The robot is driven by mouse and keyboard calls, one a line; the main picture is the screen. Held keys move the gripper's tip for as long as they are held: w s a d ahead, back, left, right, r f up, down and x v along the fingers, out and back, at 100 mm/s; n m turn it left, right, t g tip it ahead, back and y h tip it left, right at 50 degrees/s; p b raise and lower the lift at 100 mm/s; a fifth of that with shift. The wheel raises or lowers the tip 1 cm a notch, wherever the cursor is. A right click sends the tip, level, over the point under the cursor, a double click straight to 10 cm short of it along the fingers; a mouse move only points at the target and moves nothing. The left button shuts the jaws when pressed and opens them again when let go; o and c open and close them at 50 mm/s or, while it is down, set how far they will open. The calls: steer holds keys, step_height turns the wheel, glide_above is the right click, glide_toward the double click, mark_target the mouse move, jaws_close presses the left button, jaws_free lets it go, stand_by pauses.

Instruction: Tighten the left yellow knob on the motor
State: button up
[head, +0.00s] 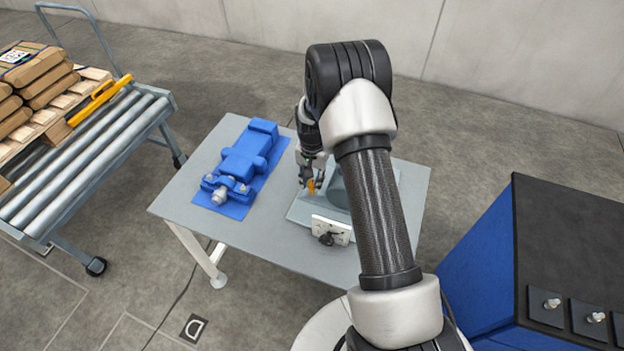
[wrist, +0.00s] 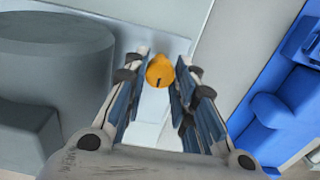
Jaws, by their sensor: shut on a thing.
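The left yellow knob (wrist: 160,71) sits between the fingertips of my gripper (wrist: 159,78) in the wrist view. It is round with a dark slot mark. In the head view the knob (head: 311,186) shows as a small orange spot just below my gripper (head: 312,180). My gripper points down and is shut on the knob. The grey motor (head: 337,190) stands on a light base plate and is partly hidden behind my arm. In the wrist view the motor (wrist: 50,75) is a large grey cylinder at the left. A right knob is not visible.
The grey table (head: 270,247) carries a blue machine part (head: 245,157) on a blue mat left of the motor. A white block with a dark fitting (head: 331,230) is at the plate's front. A roller conveyor (head: 95,150) stands left, a blue cabinet (head: 480,260) right.

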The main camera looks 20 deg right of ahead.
mark_target(312, 183)
stand_by(0.3)
steer(key=o, duration=1.1)
step_height(312, 183, up, 12)
steer(key=shift+r, duration=0.1)
